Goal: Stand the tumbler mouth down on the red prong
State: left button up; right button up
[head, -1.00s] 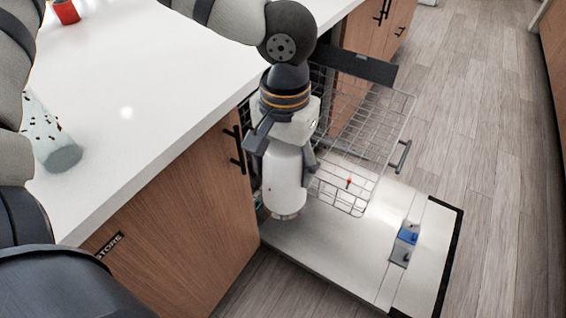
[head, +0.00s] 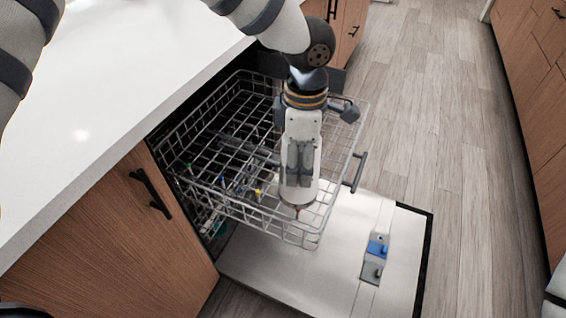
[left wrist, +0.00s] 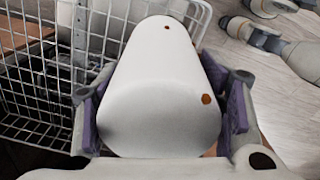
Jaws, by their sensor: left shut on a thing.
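My left gripper (head: 299,176) is shut around a white tumbler (head: 299,194) with a few brown spots. In the head view it hangs over the front right part of the wire rack. In the left wrist view the tumbler (left wrist: 160,90) lies between the purple finger pads of the left gripper (left wrist: 164,112). I cannot tell which end is the mouth, nor whether it touches the rack.
The pulled-out dishwasher rack (head: 245,208) carries small green, blue and yellow prongs (head: 258,192). The open dishwasher door (head: 290,272) lies below it. The white counter (head: 110,110) and wooden cabinet (head: 120,235) stand to the left. Floor is clear at the right.

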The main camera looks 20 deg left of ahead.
pick_arm(q)
jog(key=shift+w+d+r+n, duration=0.1)
jog(key=shift+w+n, duration=0.15)
jog(key=shift+n, duration=0.15)
notch_tip(320, 180, down, 11)
jog(key=shift+f+b, duration=0.2)
jog(key=shift+b, duration=0.85)
pick_arm(e)
jog(key=s+f, duration=0.2)
jog(key=shift+s+f+g, duration=0.15)
jog(key=shift+f+g, duration=0.15)
jog(key=shift+g, duration=0.1)
pick_arm(q)
jog(key=shift+f, duration=0.25)
jog(key=o, duration=1.5)
